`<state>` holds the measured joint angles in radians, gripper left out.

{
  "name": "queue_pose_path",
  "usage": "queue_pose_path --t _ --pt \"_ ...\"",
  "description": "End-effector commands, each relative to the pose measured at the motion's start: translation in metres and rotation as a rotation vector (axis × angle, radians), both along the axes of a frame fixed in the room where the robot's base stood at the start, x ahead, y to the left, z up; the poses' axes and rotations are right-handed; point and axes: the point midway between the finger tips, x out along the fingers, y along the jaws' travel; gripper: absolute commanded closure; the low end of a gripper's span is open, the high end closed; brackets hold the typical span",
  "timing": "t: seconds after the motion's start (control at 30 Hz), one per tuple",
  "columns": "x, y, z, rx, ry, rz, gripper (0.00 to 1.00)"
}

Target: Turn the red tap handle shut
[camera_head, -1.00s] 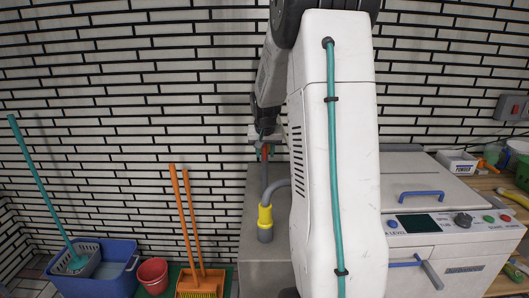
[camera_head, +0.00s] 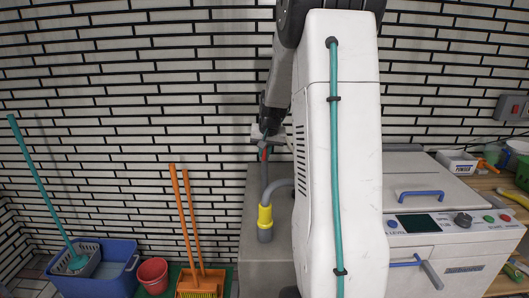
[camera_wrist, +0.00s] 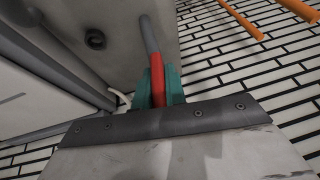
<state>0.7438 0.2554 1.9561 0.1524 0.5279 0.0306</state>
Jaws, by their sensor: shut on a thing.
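The red tap handle (camera_wrist: 157,82) is in the middle of the wrist view, with a grey bar running up from its far end. The teal fingers of my gripper (camera_wrist: 158,86) lie on both sides of the red handle and are shut on it. In the head view the handle (camera_head: 264,154) is a small red piece just below my gripper (camera_head: 265,146), above the grey pipe. The tap's body is mostly hidden by my gripper and arm.
A grey pipe (camera_head: 265,188) with a yellow collar (camera_head: 265,217) stands below my gripper beside a grey cabinet (camera_head: 252,252). A blue tub (camera_head: 118,283), a red bucket (camera_head: 153,272) and orange-handled tools (camera_head: 192,230) stand left. A white machine (camera_head: 445,225) stands right.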

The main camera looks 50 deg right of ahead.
Motion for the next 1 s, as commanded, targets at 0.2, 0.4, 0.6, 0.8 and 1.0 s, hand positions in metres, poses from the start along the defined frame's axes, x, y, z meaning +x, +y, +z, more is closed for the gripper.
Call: queue_pose_path --t 0.2,0.4,0.6,0.8,1.0 --pt "-0.0023 -0.0016 -0.0008 0.115 -0.132 -0.007 1.0" --pt "-0.0024 -0.0023 -0.0009 0.233 -0.272 -0.007 1.0" --pt "-0.0024 -0.0022 -0.0014 0.357 -0.416 -0.007 1.0" --pt "-0.0022 -0.0022 -0.0018 0.48 -0.561 -0.006 1.0" --pt "-0.0018 -0.0019 -0.0017 0.603 -0.707 -0.006 1.0"
